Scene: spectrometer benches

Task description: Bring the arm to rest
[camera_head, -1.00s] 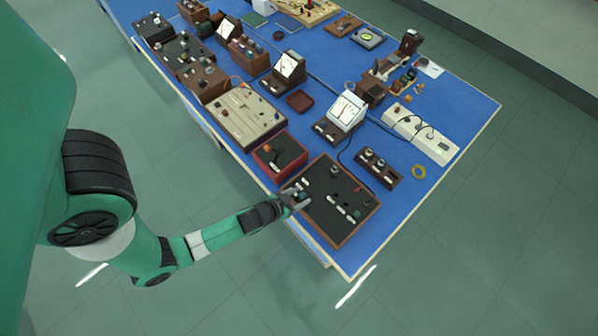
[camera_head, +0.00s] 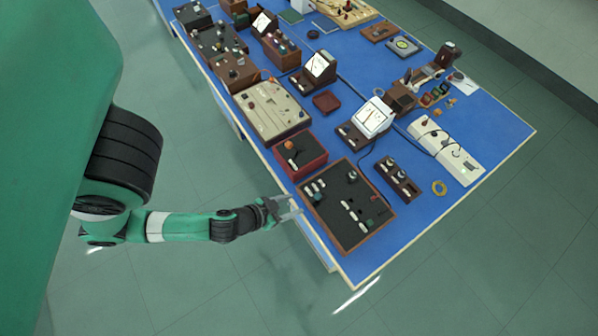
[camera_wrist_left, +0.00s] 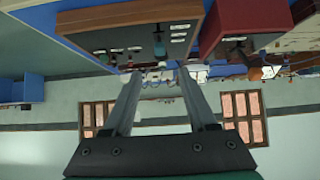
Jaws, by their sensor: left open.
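My left arm (camera_head: 180,226) reaches in from the left in the head view. Its gripper (camera_head: 291,207) is open, with nothing seen between the fingers. It hangs just off the near left edge of the blue bench, beside the black panel box (camera_head: 347,226) in its brown wooden frame. My right gripper is not in view.
The floor (camera_head: 230,290) left of the bench is clear.

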